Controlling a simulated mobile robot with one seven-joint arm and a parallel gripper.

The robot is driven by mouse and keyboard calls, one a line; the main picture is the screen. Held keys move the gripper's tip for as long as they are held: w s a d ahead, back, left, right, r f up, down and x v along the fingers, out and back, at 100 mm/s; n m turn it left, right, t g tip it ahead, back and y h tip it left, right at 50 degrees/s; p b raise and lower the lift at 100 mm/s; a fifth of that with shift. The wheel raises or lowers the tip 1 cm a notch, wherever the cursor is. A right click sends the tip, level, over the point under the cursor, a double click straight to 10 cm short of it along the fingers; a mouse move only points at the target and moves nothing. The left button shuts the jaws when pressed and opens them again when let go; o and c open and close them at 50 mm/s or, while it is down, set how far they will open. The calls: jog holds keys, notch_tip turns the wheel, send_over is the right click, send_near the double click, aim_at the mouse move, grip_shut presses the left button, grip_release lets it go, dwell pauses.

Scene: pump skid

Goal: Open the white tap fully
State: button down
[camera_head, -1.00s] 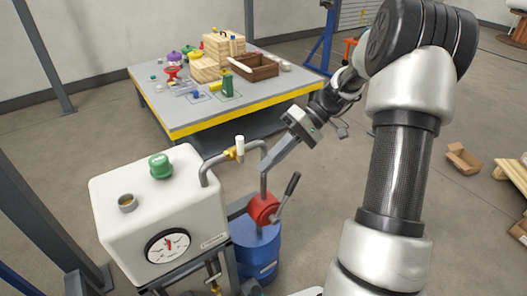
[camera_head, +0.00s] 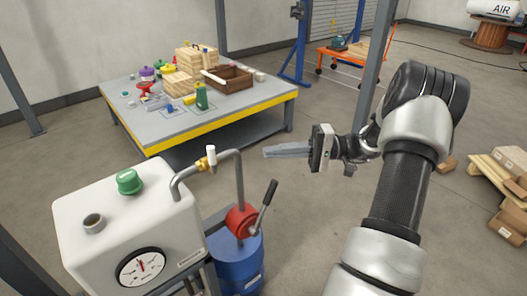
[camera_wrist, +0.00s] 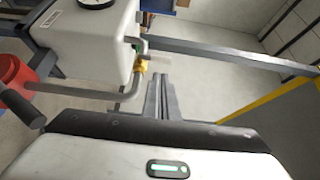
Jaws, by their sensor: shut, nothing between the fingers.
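The white tap (camera_head: 211,155) has a short white handle standing upright on a brass body (camera_head: 203,163). It sits on the grey pipe (camera_head: 184,181) that runs from the white tank (camera_head: 115,225). My gripper (camera_head: 266,151) is to the right of the tap, with its shut, empty fingers pointing left toward it and a clear gap between. In the wrist view the fingertips (camera_wrist: 161,76) show close beside the brass body (camera_wrist: 141,66) in the picture. The white handle is hard to make out there.
The pipe's bend and its upright (camera_head: 240,185) stand between tap and gripper in the picture. A red pump head with a dark lever (camera_head: 268,194) sits on a blue drum (camera_head: 236,262). A green cap (camera_head: 129,181) and gauge (camera_head: 140,267) are on the tank. A worktable (camera_head: 245,113) stands behind.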

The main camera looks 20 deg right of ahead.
send_near(211, 159)
jog(key=w+x, duration=0.1)
jog(key=x, duration=0.4)
jog(key=shift+p, duration=0.45)
